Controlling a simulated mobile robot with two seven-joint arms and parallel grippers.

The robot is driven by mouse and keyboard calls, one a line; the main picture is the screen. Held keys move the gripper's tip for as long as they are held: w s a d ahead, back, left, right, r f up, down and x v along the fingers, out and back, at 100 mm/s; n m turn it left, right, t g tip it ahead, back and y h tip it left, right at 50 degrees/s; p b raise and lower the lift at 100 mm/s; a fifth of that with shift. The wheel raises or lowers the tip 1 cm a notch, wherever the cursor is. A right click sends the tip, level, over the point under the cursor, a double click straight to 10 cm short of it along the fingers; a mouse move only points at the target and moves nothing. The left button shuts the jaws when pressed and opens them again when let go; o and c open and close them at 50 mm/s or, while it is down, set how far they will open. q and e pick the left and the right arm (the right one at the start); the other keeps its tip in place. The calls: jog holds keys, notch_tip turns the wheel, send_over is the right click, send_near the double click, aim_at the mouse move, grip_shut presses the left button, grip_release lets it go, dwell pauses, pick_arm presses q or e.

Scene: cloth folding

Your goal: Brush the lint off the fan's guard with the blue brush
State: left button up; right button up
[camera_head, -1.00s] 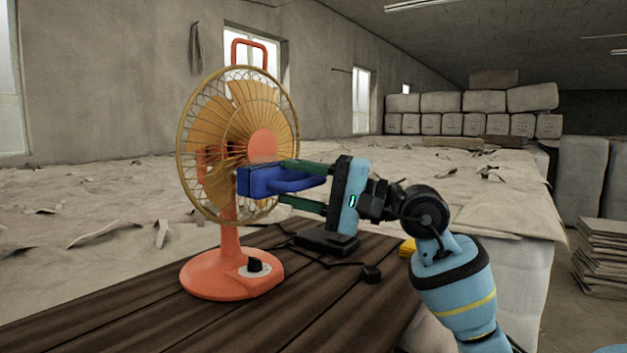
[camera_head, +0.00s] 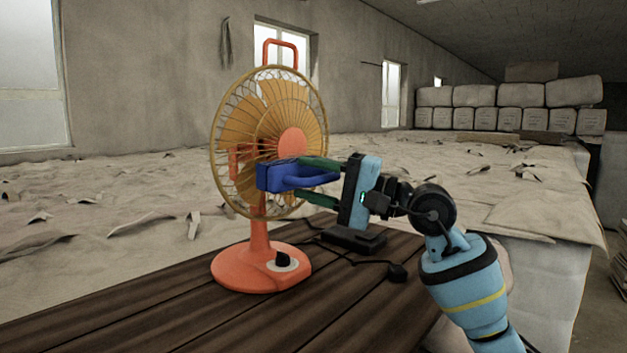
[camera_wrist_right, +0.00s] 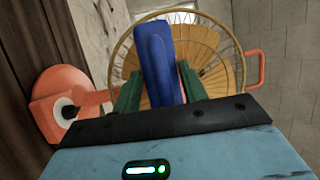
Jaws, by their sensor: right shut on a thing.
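The orange fan (camera_head: 262,262) stands upright on the dark wooden table, its round yellow wire guard (camera_head: 222,128) facing right. My right gripper (camera_head: 322,181) is shut on the blue brush (camera_head: 283,177) and holds it level with the lower middle of the guard. In the right wrist view the blue brush (camera_wrist_right: 158,62) lies between the green fingers of the gripper (camera_wrist_right: 152,90), in front of the guard (camera_wrist_right: 243,62). I cannot tell whether the bristles touch the guard. No lint can be made out. My left gripper is not in view.
The wooden table (camera_head: 185,318) has bare room in front of the fan. A black object (camera_head: 354,239) with a cable lies behind my right gripper. A wide surface strewn with scraps (camera_head: 100,205) spreads behind, with stacked bales (camera_head: 500,107) farther back.

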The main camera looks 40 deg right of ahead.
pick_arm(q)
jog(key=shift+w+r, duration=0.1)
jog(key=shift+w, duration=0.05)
pick_arm(e)
jog(key=shift+w+r, duration=0.1)
jog(key=shift+w, duration=0.9)
jog(key=shift+w+d+f+b, duration=0.1)
jog(key=shift+d+f+b, duration=0.1)
jog(key=shift+d, duration=0.2)
jog(key=shift+d+f+b, duration=0.1)
jog(key=shift+d+b, duration=0.1)
jog(key=shift+d, duration=0.2)
jog(key=shift+d+r+b, duration=0.1)
jog(key=shift+d+b, duration=0.3)
jog(key=shift+d, duration=0.5)
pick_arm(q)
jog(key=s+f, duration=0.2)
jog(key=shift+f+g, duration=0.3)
pick_arm(e)
jog(key=shift+d+r, duration=0.15)
jog(key=shift+d, duration=0.05)
jog(key=shift+w+d+b, duration=0.1)
jog(key=shift+d+b, duration=0.25)
jog(key=shift+d, duration=0.55)
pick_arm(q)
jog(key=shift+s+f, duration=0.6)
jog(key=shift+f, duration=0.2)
pick_arm(e)
jog(key=shift+w+d, duration=0.1)
jog(key=shift+d, duration=0.9)
